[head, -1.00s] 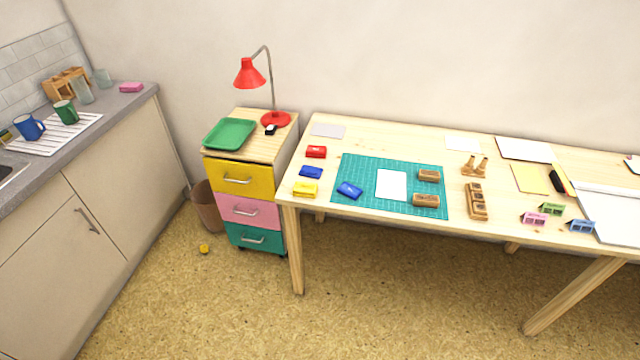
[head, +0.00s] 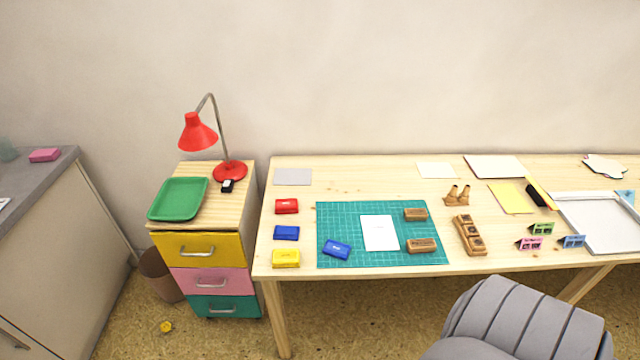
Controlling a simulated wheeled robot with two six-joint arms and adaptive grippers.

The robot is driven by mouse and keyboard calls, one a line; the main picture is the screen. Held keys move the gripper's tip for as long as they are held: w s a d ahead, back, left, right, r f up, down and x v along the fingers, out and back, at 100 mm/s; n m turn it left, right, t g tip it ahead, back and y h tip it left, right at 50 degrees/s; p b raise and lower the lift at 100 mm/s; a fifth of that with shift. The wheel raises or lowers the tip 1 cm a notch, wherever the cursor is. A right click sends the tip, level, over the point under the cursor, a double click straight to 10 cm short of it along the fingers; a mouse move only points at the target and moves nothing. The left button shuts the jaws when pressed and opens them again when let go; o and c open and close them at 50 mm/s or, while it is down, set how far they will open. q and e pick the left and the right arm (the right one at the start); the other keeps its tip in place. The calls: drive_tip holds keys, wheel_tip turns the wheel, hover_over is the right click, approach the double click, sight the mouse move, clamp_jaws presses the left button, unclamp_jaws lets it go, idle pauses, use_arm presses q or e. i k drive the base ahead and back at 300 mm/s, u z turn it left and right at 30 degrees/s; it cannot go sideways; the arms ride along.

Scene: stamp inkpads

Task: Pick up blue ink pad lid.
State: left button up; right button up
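Two blue pieces lie on the table's left part. A blue block (head: 286,233) sits on the bare wood between a red block and a yellow block. A second blue piece (head: 336,249) lies turned at an angle on the front left of the green cutting mat (head: 345,219). I cannot tell at this size which of the two is the lid or whether either one is open. Neither of my grippers is in view.
A red block (head: 287,206) and a yellow block (head: 286,258) stand beside the mat. White paper (head: 379,233) and wooden stamps (head: 421,246) lie on the mat. A drawer cabinet (head: 198,250) with a red lamp (head: 197,133) stands left of the table (head: 350,175).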

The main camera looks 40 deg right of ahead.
sight(335, 249)
drive_tip(key=z, duration=0.65)
drive_tip(key=i, duration=0.85)
drive_tip(key=z, duration=0.85)
